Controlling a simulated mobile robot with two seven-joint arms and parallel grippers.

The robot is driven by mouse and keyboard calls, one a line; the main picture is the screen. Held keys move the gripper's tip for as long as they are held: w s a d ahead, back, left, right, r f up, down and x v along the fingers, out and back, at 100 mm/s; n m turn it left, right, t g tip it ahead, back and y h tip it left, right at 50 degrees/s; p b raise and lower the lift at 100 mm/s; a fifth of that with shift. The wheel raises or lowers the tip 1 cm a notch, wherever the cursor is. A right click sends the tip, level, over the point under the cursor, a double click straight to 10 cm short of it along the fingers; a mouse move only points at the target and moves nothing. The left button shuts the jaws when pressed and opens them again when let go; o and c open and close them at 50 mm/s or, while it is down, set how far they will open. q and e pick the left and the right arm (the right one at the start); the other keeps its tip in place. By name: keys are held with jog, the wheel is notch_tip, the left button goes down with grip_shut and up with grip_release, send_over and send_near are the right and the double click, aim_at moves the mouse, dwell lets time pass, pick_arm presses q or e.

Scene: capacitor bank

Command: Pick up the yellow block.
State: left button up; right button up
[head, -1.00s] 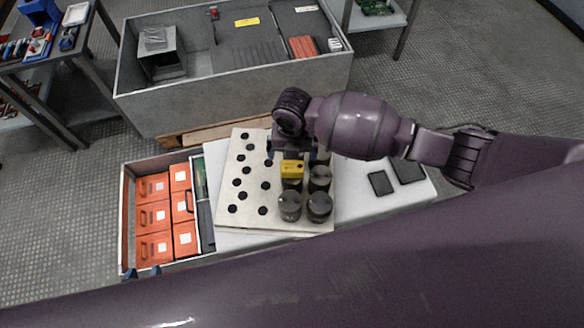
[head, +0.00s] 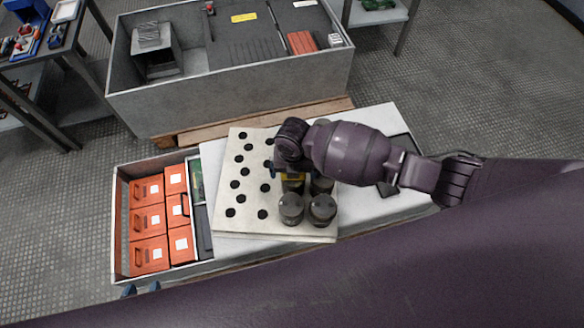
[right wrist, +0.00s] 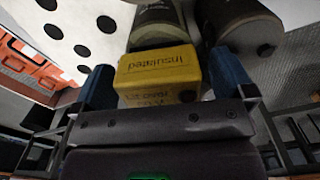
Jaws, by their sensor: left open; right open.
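In the right wrist view the yellow block (right wrist: 158,72) carries the word "Insulated" and lies between the two blue fingers of my right gripper (right wrist: 163,82). Those fingers are open, one on each side of it. I cannot tell whether they touch it. My left gripper (head: 141,289) shows only as blue fingertips at the lower left in the head view, open and away from the block.
Dark cylinders (head: 322,209) stand close around the block on the perforated board (head: 232,225). A bin with orange boxes (head: 149,221) is to the left. A large grey crate (head: 230,97) on a wooden pallet is behind. The board's left side, with black holes, is free of cylinders.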

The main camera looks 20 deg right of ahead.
pick_arm(q)
jog(key=shift+a+r, duration=0.1)
jog(key=shift+a, duration=0.05)
pick_arm(e)
jog(key=shift+c, duration=0.3)
jog(key=c, duration=1.1)
jog(key=r+p, duration=0.1)
jog(key=r, duration=0.2)
jog(key=r+p, duration=0.1)
jog(key=r, duration=0.3)
jog(key=shift+w, duration=0.2)
pick_arm(q)
jog(key=shift+t, duration=0.4)
notch_tip(320, 180, up, 5)
jog(key=p, duration=0.3)
jog(key=shift+w+f, duration=0.15)
jog(key=shift+f, duration=0.05)
pick_arm(e)
notch_tip(320, 180, up, 13)
jog(key=shift+s, duration=0.2)
